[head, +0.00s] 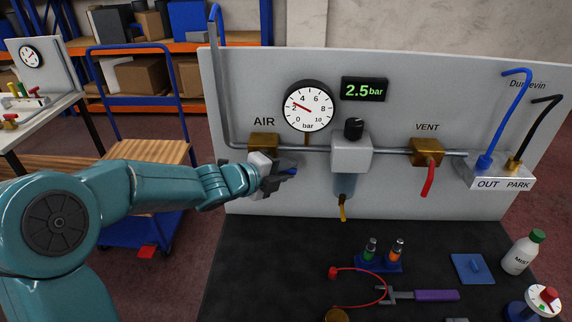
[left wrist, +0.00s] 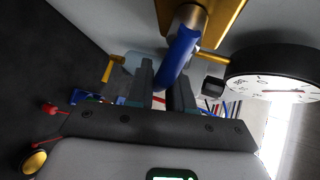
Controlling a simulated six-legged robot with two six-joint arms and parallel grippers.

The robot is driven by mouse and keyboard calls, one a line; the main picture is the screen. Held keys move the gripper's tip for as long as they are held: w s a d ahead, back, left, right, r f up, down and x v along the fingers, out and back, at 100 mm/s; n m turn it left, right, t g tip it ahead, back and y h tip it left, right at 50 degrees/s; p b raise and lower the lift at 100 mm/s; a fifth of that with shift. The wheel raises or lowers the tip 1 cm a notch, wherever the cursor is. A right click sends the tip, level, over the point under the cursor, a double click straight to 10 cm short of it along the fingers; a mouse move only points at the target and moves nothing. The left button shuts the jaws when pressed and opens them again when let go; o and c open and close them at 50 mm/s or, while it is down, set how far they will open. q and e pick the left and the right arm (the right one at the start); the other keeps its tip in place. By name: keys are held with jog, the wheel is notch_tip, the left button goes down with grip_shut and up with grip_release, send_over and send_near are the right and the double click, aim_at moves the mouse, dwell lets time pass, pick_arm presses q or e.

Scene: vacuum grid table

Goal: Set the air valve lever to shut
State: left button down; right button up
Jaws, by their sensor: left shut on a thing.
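The brass air valve (head: 263,141) sits on the pipe under the AIR label, and its body also shows in the left wrist view (left wrist: 226,20). Its blue lever (left wrist: 178,55) runs between my left fingers in the left wrist view. My left gripper (head: 281,173) is shut on the lever. My right gripper is not in view.
The regulator (head: 352,155) with its bowl stands close right of my left gripper. The brass vent valve (head: 427,152) has a red lever. A manifold (head: 500,177) holds blue and black hoses. Bottles, a red cord and tools lie on the dark table (head: 260,260) below.

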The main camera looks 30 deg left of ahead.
pick_arm(q)
jog(key=s+a+f+m+g+y+p, duration=0.2)
jog(key=a+f+m+g+y+p, duration=0.1)
jog(key=y, duration=0.6)
jog(key=shift+s+a+f+m+g+y, duration=0.25)
jog(key=shift+a+f+m+g, duration=0.65)
jog(key=shift+m+g, duration=0.9)
jog(key=shift+a+r, duration=0.2)
jog(key=c, duration=1.1)
grip_release()
jog(key=v, duration=1.6)
jog(key=shift+d, duration=0.15)
